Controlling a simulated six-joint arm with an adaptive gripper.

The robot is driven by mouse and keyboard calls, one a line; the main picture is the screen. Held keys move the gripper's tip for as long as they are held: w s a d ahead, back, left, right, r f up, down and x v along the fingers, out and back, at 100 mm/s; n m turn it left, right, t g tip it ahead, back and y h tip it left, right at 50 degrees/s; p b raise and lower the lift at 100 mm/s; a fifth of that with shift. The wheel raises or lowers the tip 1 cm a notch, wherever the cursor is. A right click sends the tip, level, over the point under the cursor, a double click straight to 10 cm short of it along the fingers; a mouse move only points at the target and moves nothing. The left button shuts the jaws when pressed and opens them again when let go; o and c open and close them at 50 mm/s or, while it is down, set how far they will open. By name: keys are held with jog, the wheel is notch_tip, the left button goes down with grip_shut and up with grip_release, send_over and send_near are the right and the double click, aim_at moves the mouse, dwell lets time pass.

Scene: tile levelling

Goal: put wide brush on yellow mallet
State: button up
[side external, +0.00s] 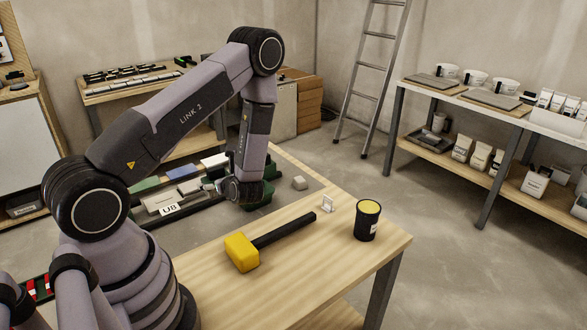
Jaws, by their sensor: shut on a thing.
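The yellow mallet (242,252) lies on the wooden table, with its dark handle pointing back and to the right. My gripper (240,196) points down behind the mallet, over the far left part of the work area. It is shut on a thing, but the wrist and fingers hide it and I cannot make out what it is. A dark green item (262,196) shows right beside the fingers; I cannot tell whether it is held. I cannot pick out the wide brush with certainty.
Several coloured boxes (184,173) stand left of my gripper. The front right tabletop (315,262) is clear.

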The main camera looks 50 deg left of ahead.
jog(key=w+d+r+m+t, duration=0.25)
jog(key=w+d, duration=0.25)
jog(key=d, duration=0.4)
jog(key=m+t+h, duration=0.1)
jog(key=m+t, duration=0.1)
jog(key=t, duration=0.1)
send_over(276, 235)
jog(key=w+a, duration=0.1)
jog(key=a, duration=0.1)
jog(key=shift+d+f, duration=0.1)
jog(key=shift+f, duration=3.85)
jog(key=shift+f, duration=0.1)
jog(key=o, duration=1.1)
